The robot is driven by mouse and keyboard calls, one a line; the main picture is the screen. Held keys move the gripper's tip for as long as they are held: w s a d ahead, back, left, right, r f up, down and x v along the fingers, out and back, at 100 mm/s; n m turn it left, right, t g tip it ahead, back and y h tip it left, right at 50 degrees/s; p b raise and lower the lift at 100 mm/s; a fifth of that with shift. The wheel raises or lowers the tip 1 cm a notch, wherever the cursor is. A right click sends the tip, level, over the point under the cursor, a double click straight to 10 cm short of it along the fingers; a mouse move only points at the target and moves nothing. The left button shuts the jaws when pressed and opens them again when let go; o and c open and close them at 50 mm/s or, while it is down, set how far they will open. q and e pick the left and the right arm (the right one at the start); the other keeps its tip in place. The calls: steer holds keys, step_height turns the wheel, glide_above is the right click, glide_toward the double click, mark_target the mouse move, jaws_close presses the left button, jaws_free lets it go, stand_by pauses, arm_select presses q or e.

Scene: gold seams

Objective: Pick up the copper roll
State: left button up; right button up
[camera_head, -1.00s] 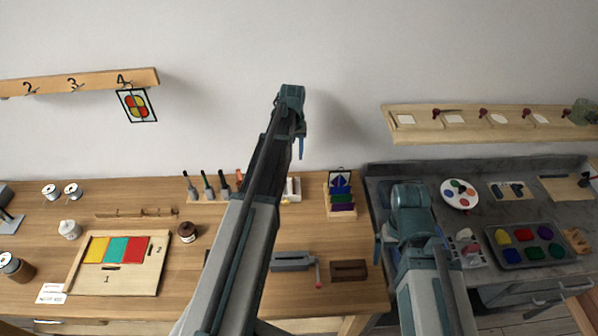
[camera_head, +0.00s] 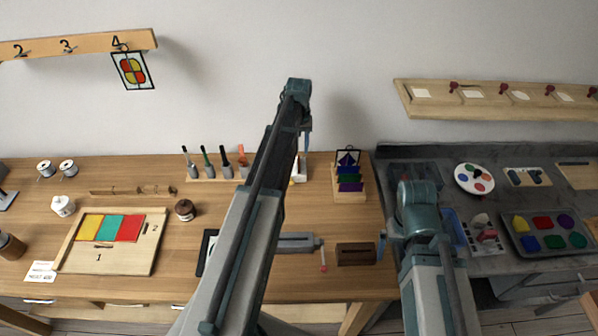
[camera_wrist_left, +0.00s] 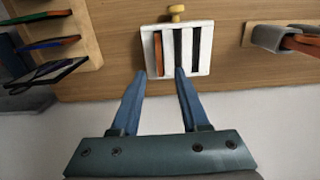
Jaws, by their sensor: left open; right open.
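A white block (camera_wrist_left: 190,62) with three slots and a yellow knob stands in front of my left gripper (camera_wrist_left: 158,75) in the left wrist view. Its left slot holds a copper-brown piece (camera_wrist_left: 158,52), which looks like the copper roll; the other slots look dark. The open, empty fingers point at the block's near edge; I cannot tell whether they touch it. In the head view my left gripper (camera_head: 307,138) is high over the bench's back, and the white block (camera_head: 300,170) is partly hidden behind my arm. My right gripper (camera_head: 384,245) is open near the bench's right end.
A rack of coloured glass sheets (camera_head: 349,190) stands right of the block, and a row of handled tools (camera_head: 208,170) stands left. A grey tool (camera_head: 296,242) and brown block (camera_head: 355,254) lie nearer. A grey counter (camera_head: 475,205) holds paint trays at right.

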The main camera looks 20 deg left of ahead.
mark_target(299, 158)
arm_select(q)
steer(key=shift+f, duration=0.1)
steer(key=f+b, duration=0.5)
steer(key=shift+s+d+f, duration=0.1)
steer(key=shift+s+f, duration=0.05)
steer(key=shift+s, duration=0.05)
arm_select(e)
step_height(299, 158, down, 6)
steer(key=shift+r, duration=0.4)
arm_select(q)
steer(key=shift+c, duration=0.2)
jaws_close()
